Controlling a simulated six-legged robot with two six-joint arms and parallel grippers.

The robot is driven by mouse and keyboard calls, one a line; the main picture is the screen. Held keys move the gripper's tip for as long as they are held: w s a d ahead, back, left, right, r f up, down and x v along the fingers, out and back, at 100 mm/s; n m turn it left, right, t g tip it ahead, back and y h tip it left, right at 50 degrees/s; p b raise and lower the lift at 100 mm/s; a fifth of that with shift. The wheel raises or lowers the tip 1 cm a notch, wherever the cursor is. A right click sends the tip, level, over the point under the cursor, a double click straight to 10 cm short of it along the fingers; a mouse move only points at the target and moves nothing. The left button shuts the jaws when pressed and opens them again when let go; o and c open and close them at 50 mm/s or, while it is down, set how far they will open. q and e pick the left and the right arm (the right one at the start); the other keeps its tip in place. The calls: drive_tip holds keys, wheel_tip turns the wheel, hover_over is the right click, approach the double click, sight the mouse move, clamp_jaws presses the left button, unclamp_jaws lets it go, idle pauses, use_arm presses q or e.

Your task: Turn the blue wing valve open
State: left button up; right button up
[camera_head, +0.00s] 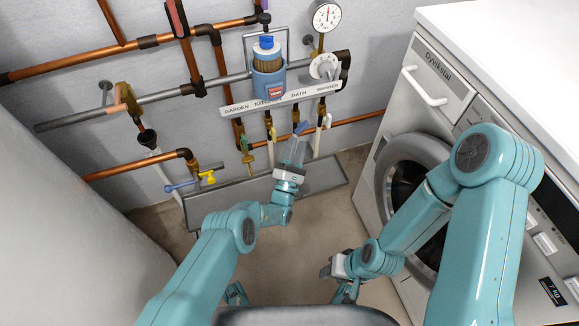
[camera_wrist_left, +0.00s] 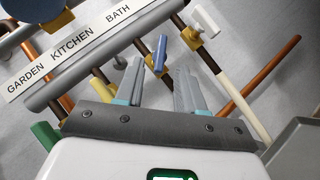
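The blue wing valve (camera_head: 300,128) is a small blue handle on the pipe under the BATH label. In the left wrist view its blue handle (camera_wrist_left: 160,52) shows just beyond and between the two fingertips. My left gripper (camera_head: 296,149) is open and points up at this valve. Its fingers (camera_wrist_left: 161,80) stand apart with a gap and nothing held; contact with the handle cannot be told. My right gripper (camera_head: 338,267) hangs low near the washing machine; its fingers are too small to read.
A label strip (camera_head: 280,99) and blue filter housing (camera_head: 268,78) sit above. Another blue lever (camera_head: 180,186) and a yellow tap (camera_head: 207,177) are lower left. The washing machine (camera_head: 430,90) stands right.

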use_arm(q)
drive_tip(key=p+v, duration=0.1)
drive_tip(key=v, duration=0.9)
